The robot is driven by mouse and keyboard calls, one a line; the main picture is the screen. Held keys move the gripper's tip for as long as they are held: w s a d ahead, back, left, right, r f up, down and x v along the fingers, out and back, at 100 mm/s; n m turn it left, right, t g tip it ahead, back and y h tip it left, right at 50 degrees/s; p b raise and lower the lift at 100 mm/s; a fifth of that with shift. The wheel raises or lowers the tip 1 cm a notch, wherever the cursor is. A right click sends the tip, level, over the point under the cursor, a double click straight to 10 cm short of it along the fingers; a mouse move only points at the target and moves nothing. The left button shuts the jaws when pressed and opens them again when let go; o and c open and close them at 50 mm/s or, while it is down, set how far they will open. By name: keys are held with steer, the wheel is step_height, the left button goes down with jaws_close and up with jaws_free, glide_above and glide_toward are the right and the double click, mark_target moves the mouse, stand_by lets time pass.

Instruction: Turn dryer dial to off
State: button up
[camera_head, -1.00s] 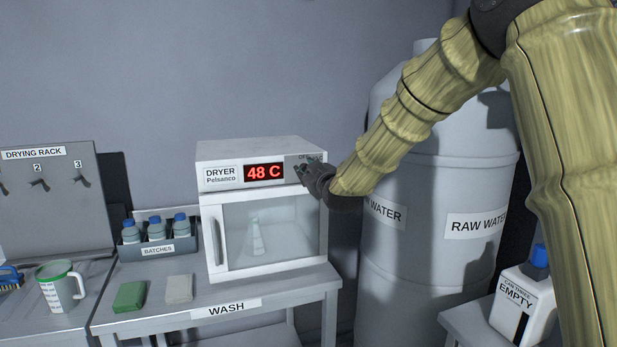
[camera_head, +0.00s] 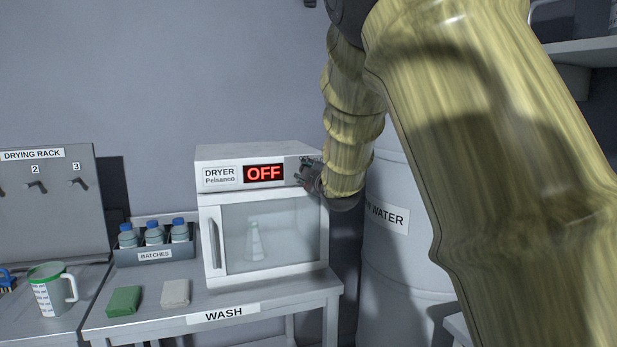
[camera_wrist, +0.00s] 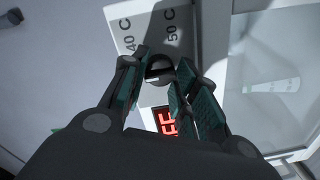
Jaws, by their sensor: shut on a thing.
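The white dryer (camera_head: 212,206) stands on the wash table, and its red display (camera_head: 263,173) reads OFF. The display also shows partly in the wrist view (camera_wrist: 166,122). My gripper (camera_head: 305,172) is at the upper right of the dryer's front panel and hides the dial in the head view. In the wrist view the round dark dial (camera_wrist: 159,70) sits between the two fingers of my gripper (camera_wrist: 160,80), which are shut on it. The panel marks 40 C and 50 C show beyond the dial. The dryer door is closed, with a pale bottle (camera_head: 255,241) behind its glass.
A large raw water tank (camera_head: 388,250) stands right of the dryer. On the left are a tray of bottles marked BATCHES (camera_head: 154,254), a green sponge (camera_head: 124,300), a pale block (camera_head: 175,293), a mug (camera_head: 50,290) and the drying rack (camera_head: 50,215).

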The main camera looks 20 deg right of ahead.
steer(key=shift+r, duration=0.1)
stand_by(0.4)
steer(key=o, duration=1)
steer(key=shift+d+m+y+p, duration=0.15)
steer(key=shift+m+p, duration=2.15)
steer(key=shift+m, duration=2.6)
steer(key=shift+d+m+y+p, duration=0.15)
steer(key=shift+m+p, duration=2.1)
steer(key=shift+m, duration=2.65)
steer(key=s+b, duration=0.3)
steer(key=s, duration=0.8)
steer(key=s+a+f+n+g, duration=0.1)
steer(key=s+a+f+g, duration=0.1)
steer(key=f, duration=1.1)
steer(key=s+a+f+n+g+y, duration=0.1)
steer(key=a+f, duration=0.3)
steer(key=f, duration=0.9)
steer(key=shift+s+f+n+g+b, duration=0.15)
steer(key=shift+s+n+g+b, duration=0.15)
steer(key=shift+s+g, duration=0.55)
